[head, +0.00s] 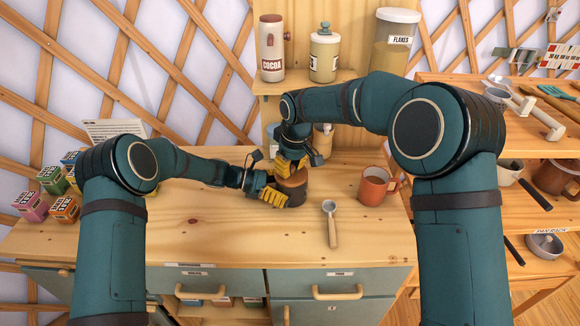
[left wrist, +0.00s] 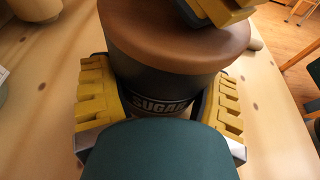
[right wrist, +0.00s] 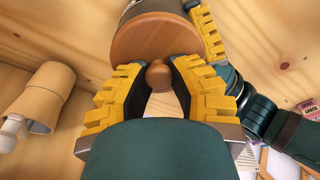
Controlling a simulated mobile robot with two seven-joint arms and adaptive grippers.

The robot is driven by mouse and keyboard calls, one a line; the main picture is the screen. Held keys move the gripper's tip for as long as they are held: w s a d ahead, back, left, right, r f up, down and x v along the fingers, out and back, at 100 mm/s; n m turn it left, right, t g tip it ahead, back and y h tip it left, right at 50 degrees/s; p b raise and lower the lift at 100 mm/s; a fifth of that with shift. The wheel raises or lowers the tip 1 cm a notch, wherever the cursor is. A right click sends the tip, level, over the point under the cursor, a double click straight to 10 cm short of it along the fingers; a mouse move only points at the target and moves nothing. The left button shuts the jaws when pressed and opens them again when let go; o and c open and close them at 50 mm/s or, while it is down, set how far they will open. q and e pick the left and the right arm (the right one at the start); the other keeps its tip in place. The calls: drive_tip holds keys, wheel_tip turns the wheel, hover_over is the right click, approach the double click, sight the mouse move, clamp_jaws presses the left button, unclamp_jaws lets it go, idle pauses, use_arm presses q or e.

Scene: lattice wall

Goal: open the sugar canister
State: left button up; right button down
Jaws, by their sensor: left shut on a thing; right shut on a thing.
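The sugar canister (head: 293,191) is dark with a brown wooden lid and stands upright on the wooden counter. Its SUGAR label (left wrist: 160,106) faces the left wrist camera. My left gripper (head: 274,194) is shut around the canister body, one yellow finger on each side in the left wrist view. The lid (left wrist: 170,38) sits on the body with no gap that I can see. My right gripper (head: 291,164) is above it, shut on the lid's round knob (right wrist: 158,77), which shows between its fingers in the right wrist view. The grippers partly hide the canister in the head view.
An orange mug (head: 374,187) and a metal scoop (head: 331,220) are on the counter (head: 215,235) to the right. Coloured boxes (head: 62,209) stand at the left. A shelf above holds a cocoa canister (head: 271,50), another jar (head: 324,57) and a flakes jar (head: 393,42).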

use_arm(q)
drive_tip(key=shift+d, duration=0.1)
use_arm(e)
drive_tip(key=shift+s+a, duration=0.1)
idle(0.3)
drive_tip(key=shift+r, duration=2.5)
use_arm(q)
drive_tip(key=o, duration=0.9)
drive_tip(key=shift+o, duration=0.2)
drive_tip(key=shift+r+p+v, duration=0.25)
drive_tip(key=shift+p+v, duration=0.15)
drive_tip(key=shift+v, duration=0.7)
drive_tip(key=shift+r+p+v, duration=0.25)
drive_tip(key=shift+p+v, duration=0.15)
drive_tip(key=shift+v, duration=0.75)
use_arm(e)
drive_tip(key=shift+r, duration=0.75)
use_arm(q)
drive_tip(key=shift+d, duration=0.15)
